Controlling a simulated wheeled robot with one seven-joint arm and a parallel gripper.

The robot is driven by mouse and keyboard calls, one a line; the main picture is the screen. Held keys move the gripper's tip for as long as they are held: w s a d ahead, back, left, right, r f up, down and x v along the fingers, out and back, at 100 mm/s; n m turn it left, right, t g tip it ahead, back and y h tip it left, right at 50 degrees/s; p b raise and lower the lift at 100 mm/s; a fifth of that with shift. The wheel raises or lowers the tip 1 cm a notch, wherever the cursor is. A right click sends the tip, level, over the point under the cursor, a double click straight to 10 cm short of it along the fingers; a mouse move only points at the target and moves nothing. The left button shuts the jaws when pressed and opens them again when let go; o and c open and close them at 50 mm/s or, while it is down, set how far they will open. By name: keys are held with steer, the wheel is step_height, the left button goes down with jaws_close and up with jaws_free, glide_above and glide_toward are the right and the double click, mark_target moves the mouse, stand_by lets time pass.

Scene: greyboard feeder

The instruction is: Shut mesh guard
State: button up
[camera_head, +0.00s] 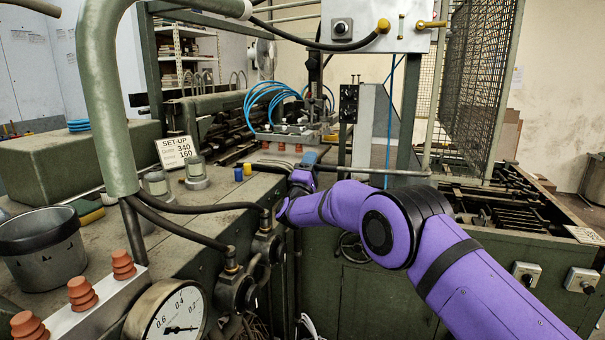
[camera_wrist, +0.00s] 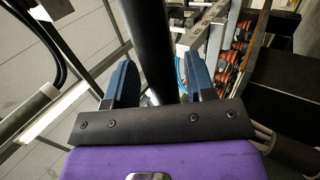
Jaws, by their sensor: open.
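The mesh guard (camera_head: 478,85) is a wire-mesh panel in a pale green frame. It stands upright above the machine bed at the right in the head view, at an angle to the machine front. Whether any of it shows in the wrist view I cannot tell. My gripper (camera_head: 305,168) is left of the guard and apart from it, low by the machine front and partly hidden behind my own wrist. In the wrist view my gripper (camera_wrist: 160,82) has its blue fingers apart. A dark round bar passes between or behind them; contact is not clear.
A grey control box (camera_head: 375,25) hangs above my arm. A green bench at left carries a bucket (camera_head: 42,248), a set-up sign (camera_head: 176,151) and small cylinders. A pressure gauge (camera_head: 168,315) and black hoses are at the front. Blue tubes (camera_head: 270,97) arch behind my gripper.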

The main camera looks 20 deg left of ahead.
steer(key=s+f, duration=0.1)
steer(key=s, duration=1.2)
steer(key=shift+s+a, duration=0.3)
steer(key=shift+a, duration=0.15)
